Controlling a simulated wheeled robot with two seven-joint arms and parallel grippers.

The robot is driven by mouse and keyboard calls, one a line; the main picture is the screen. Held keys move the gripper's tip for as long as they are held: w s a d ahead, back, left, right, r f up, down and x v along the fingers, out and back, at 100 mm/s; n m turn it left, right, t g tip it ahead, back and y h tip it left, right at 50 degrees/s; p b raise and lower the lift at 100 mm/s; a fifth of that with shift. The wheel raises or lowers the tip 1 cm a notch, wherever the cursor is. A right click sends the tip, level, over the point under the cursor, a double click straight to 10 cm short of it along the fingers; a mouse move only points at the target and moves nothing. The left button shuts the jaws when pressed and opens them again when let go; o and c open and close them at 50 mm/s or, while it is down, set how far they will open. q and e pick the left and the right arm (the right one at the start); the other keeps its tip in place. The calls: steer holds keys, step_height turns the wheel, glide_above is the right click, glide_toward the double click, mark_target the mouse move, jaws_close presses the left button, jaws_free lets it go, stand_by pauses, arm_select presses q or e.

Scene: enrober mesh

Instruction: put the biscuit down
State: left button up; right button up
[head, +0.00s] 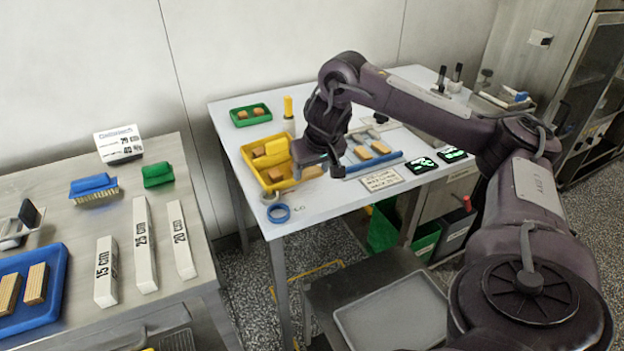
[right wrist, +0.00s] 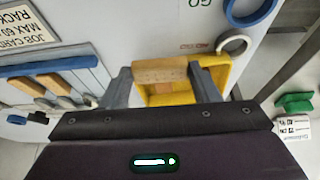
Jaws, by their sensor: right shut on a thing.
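My right gripper (head: 316,170) is over the front part of the white table. In the right wrist view my right gripper (right wrist: 160,78) is shut on a tan biscuit (right wrist: 160,70), held crosswise between its two fingers. The held biscuit (head: 313,172) is partly hidden by the gripper in the head view. A yellow tray (head: 246,160) with biscuits and a yellow block lies left of the gripper; it also shows behind the biscuit in the right wrist view (right wrist: 217,62). A blue-edged rack (head: 376,165) with biscuits lies right of the gripper. My left gripper is out of view.
A blue ring (head: 279,213) and a grey ring (head: 268,198) lie at the table's near-left corner. A green tray (head: 237,122) stands at the back. A separate left table (head: 150,312) holds labelled white blocks.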

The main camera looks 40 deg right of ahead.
mark_target(310, 190)
steer(key=shift+f+b, duration=0.45)
steer(key=shift+f, duration=1.7)
steer(key=shift+f, duration=0.2)
steer(key=o, duration=0.8)
steer(key=shift+c, duration=0.2)
